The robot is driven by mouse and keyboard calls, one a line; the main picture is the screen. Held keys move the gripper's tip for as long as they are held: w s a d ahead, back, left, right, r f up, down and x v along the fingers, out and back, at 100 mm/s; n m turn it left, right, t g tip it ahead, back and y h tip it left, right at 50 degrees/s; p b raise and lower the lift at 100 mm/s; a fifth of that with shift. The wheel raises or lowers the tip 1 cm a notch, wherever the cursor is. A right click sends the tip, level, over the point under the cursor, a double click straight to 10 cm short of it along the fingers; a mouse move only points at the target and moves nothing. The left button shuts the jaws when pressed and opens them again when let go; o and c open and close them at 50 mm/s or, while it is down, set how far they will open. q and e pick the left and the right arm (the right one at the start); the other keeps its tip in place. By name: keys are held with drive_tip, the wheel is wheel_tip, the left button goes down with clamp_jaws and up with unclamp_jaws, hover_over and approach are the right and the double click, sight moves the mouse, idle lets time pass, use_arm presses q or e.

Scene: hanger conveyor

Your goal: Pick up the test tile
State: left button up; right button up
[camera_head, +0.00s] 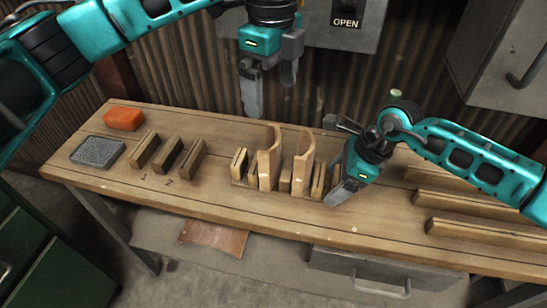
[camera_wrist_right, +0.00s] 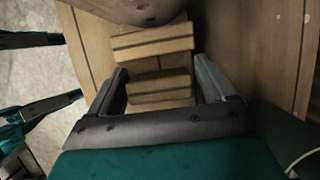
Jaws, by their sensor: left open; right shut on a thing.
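No piece is plainly marked as the test tile, and I cannot tell which it is. My right gripper (camera_head: 338,187) is at the right end of a wooden rack (camera_head: 244,184) with upright pieces. In the right wrist view it is shut on a wooden piece (camera_wrist_right: 160,86) between its fingers; a second wooden piece (camera_wrist_right: 152,42) lies beyond. My left gripper (camera_head: 270,88) is open and empty, pointing down above the back of the table. A grey speckled slab (camera_head: 97,151) lies flat at the table's left, far from both grippers.
An orange block (camera_head: 124,118) sits at the back left of the wooden table (camera_head: 210,201). Several slotted wooden blocks (camera_head: 167,155) with number marks stand right of the slab. Long wooden bars (camera_head: 480,234) lie at the right. A grey box marked OPEN (camera_head: 347,22) hangs behind.

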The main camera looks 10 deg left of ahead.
use_arm(q)
wheel_tip(320, 180, down, 11)
drive_tip(key=n, duration=0.3)
drive_tip(key=shift+d+f+n, duration=0.1)
drive_tip(key=shift+n, duration=0.3)
use_arm(e)
drive_tip(key=shift+r, duration=0.1)
use_arm(q)
drive_tip(key=c, duration=1.1)
drive_tip(key=shift+c, duration=0.6)
wheel_tip(320, 180, up, 10)
hover_over(273, 135)
drive_tip(key=s, duration=0.3)
use_arm(e)
drive_tip(key=o, duration=1)
use_arm(q)
drive_tip(key=shift+s+d, duration=0.2)
drive_tip(key=shift+d, duration=0.2)
